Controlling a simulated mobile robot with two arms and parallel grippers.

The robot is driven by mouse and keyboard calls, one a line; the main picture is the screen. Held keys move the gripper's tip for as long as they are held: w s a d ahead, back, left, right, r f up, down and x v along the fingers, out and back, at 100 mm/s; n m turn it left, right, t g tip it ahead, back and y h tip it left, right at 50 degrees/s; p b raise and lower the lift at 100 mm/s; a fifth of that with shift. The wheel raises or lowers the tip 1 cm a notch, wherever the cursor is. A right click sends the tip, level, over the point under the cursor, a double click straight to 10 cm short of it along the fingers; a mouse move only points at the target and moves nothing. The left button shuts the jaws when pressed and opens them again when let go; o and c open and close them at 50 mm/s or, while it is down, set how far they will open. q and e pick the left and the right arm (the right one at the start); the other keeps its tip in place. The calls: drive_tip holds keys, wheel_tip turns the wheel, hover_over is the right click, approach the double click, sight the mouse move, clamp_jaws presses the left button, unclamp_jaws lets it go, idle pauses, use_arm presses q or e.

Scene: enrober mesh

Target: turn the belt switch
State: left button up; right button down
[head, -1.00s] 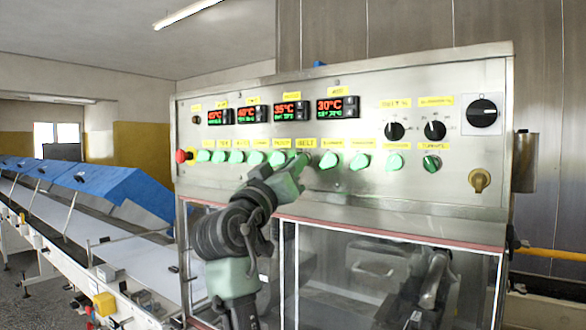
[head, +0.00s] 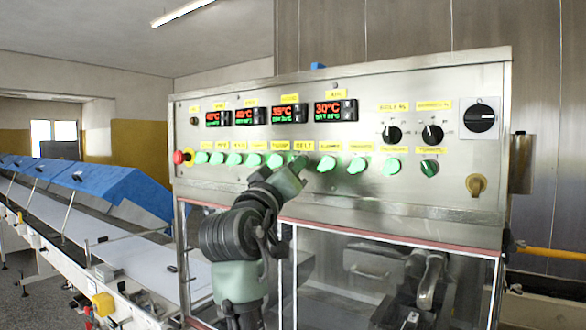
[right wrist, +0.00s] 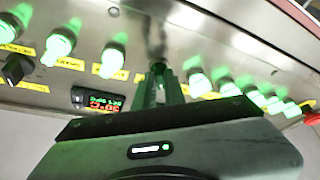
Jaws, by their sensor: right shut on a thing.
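The control panel (head: 240,180) carries a row of green lit switches under yellow labels. The belt label (head: 304,147) is right above my right gripper (head: 301,164). My right gripper is shut on the belt switch, which its fingers mostly hide in the head view. In the right wrist view the two fingers (right wrist: 158,82) reach up to the panel between neighbouring green switches, and the knob between them is hardly visible. Which way the switch points cannot be told. My left gripper is not in view.
Close neighbours are the green switch (head: 327,163) to the right and another (head: 275,160) to the left. A red button (head: 179,157) is at the panel's left end. Glass doors (head: 340,270) lie below. A conveyor with blue covers (head: 110,190) runs off left.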

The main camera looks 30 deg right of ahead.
drive_tip(key=c, duration=1.5)
unclamp_jaws()
drive_tip(key=b+v, duration=0.3)
drive_tip(key=v, duration=0.4)
drive_tip(key=shift+s+a+f, duration=0.15)
drive_tip(key=shift+s+a, duration=0.05)
drive_tip(key=shift+a, duration=0.1)
